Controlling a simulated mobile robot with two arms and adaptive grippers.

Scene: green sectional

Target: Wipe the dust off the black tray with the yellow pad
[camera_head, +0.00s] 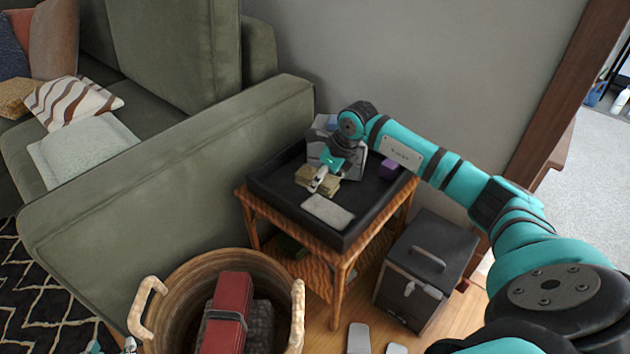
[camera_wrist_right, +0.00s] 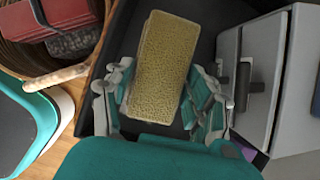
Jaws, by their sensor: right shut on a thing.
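The yellow pad (camera_head: 306,176) is in my right gripper (camera_head: 319,181), over the black tray (camera_head: 365,205) on the small wicker side table. In the right wrist view the pad (camera_wrist_right: 163,65) lies between the two fingers of the right gripper (camera_wrist_right: 160,95), which are shut on its sides. I cannot tell whether the pad touches the tray. A pale grey patch (camera_head: 328,212), which looks like the dust, lies on the tray's front part, just in front of the pad. A small part of my left gripper (camera_head: 130,345) shows at the bottom left edge; its jaws are unclear.
A grey box-like thing (camera_head: 350,160) and a purple block (camera_head: 389,168) stand at the tray's back; the grey one is close to my right gripper (camera_wrist_right: 260,75). The sofa arm (camera_head: 180,170) borders the table's left. A basket (camera_head: 180,300) and dark case (camera_head: 425,270) stand nearby.

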